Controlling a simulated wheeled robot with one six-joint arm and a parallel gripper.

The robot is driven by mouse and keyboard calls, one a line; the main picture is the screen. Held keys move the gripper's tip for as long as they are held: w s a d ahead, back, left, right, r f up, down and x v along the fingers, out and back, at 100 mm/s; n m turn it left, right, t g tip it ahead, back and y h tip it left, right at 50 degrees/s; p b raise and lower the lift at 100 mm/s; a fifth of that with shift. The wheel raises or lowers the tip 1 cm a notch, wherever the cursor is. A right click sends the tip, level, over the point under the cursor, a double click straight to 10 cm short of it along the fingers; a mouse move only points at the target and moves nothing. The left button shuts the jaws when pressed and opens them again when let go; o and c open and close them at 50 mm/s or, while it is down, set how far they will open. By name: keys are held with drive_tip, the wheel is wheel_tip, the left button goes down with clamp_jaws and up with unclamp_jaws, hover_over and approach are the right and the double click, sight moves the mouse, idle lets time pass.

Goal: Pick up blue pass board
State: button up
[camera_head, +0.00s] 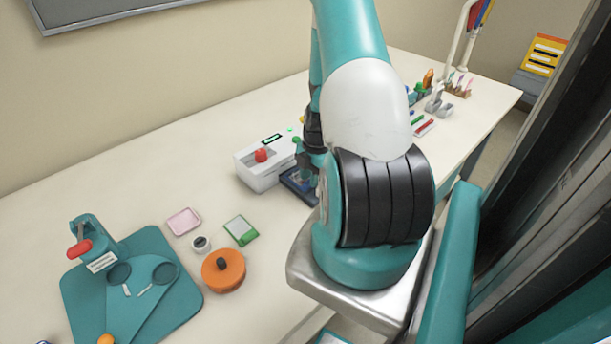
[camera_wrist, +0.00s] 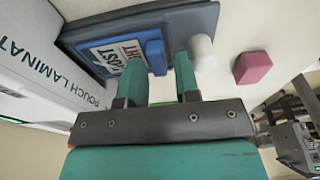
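The blue board (camera_wrist: 154,48) shows in the wrist view, with a white label with dark and red print on its face. It lies on a dark grey-blue tray (camera_wrist: 190,22) beside the white pouch laminator (camera_wrist: 45,60). My gripper (camera_wrist: 160,76) is at the board's near edge, its two teal fingers apart with a visible gap. The left finger overlaps the board in the picture, and the right finger is beyond its right edge. I cannot tell whether either finger touches it. In the head view, my arm hides most of the tray (camera_head: 297,186) and the gripper.
A white knob (camera_wrist: 201,47) stands close to the right finger, and a dark pink block (camera_wrist: 252,68) lies further right. In the head view, the laminator (camera_head: 258,176) stands left of my arm. An orange disc (camera_head: 223,272) and a teal mat (camera_head: 80,290) lie at front left.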

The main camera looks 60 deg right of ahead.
drive_tip(key=shift+f, duration=0.55)
clamp_jaws()
drive_tip(key=shift+r, duration=0.1)
